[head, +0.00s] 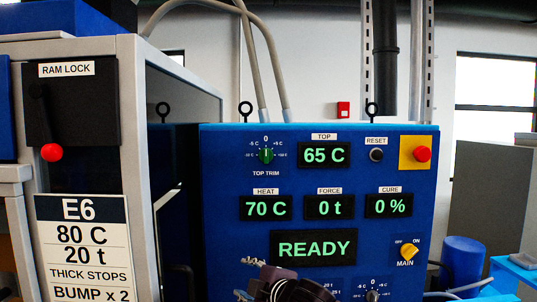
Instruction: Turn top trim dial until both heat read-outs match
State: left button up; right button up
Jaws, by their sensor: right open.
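The green top trim dial (266,155) is on the blue control panel (220,240), upper left, with its mark pointing up near 0. The TOP read-out (324,154) beside it shows 65 C. The HEAT read-out (265,207) below shows 70 C, so the two differ. My right gripper (283,284) is at the bottom edge in front of the panel, below the READY display and well below the dial. It is open, apart from the dial, and partly cut off by the frame. My left gripper is out of view.
A second dial (373,296) sits low on the panel, partly cut off. A red button (423,154), a RESET button (376,155) and a yellow MAIN switch (408,252) are on the right. A red-knobbed RAM LOCK lever (52,152) stands at left. The space before the top trim dial is clear.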

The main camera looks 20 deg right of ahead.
jog(key=w+d+r+n+t, duration=0.1)
jog(key=d+r, duration=0.1)
jog(key=r, duration=0.6)
jog(key=d+r+n+t, duration=0.1)
jog(key=d+r, duration=0.1)
jog(key=r, duration=0.6)
jog(key=n+t+h+p, duration=0.1)
jog(key=n+t+p, duration=0.1)
send_near(268, 157)
jog(key=w, duration=0.2)
jog(key=w+p, duration=0.1)
jog(key=w, duration=0.1)
jog(key=w+p, duration=0.1)
jog(key=w, duration=0.1)
jog(key=w+a+p, duration=0.1)
jog(key=w, duration=0.1)
jog(key=shift+w+a, duration=0.1)
jog(key=shift+w, duration=0.25)
jog(key=shift+w+p, duration=0.3)
jog(key=shift+w, duration=0.05)
